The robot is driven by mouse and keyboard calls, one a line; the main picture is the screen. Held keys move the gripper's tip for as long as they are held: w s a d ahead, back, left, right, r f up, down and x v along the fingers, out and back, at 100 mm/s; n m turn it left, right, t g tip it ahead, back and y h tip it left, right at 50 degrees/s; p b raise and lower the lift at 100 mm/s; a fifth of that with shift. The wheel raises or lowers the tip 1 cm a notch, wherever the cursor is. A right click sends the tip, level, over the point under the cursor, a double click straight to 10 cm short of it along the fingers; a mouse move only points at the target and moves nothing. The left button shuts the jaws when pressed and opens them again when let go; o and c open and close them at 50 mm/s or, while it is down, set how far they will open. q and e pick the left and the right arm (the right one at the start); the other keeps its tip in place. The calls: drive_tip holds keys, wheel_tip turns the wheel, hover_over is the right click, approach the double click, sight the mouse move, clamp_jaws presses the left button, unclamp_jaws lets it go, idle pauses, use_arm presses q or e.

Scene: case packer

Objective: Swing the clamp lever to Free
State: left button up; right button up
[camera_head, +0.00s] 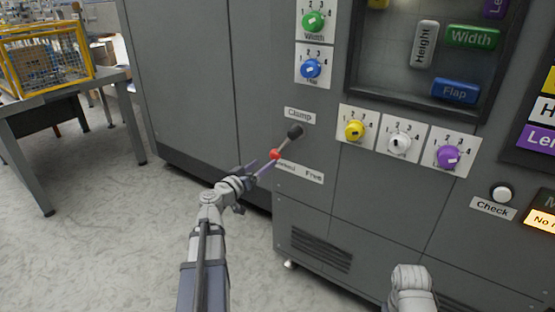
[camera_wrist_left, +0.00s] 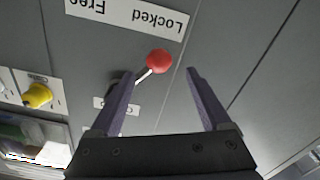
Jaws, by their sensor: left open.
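The clamp lever has a black pivot (camera_head: 295,131) below the Clamp label and a red ball knob (camera_head: 275,154) at its lower left end. The knob points to the Locked side of the Locked/Free plate (camera_head: 300,172); that plate also shows upside down in the left wrist view (camera_wrist_left: 130,14). My left gripper (camera_head: 264,164) is open, with its fingertips close to the knob. In the left wrist view, the red knob (camera_wrist_left: 159,61) lies in line with the gap between the fingertips (camera_wrist_left: 159,73); I cannot tell whether they touch it. My right gripper is out of view.
Green (camera_head: 313,22), blue (camera_head: 310,68), yellow (camera_head: 355,130), white (camera_head: 400,143) and purple (camera_head: 449,156) dials are on the grey cabinet. A Check button (camera_head: 501,193) sits at right. A table (camera_head: 60,90) with a yellow wire crate (camera_head: 46,58) stands left. The floor between is clear.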

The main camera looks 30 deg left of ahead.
sight(272, 157)
use_arm(q)
drive_tip(key=shift+w+d, duration=0.2)
drive_tip(key=shift+w, duration=1.75)
drive_tip(key=shift+w+d, duration=0.2)
drive_tip(key=shift+w, duration=1.75)
drive_tip(key=shift+c, duration=0.3)
clamp_jaws()
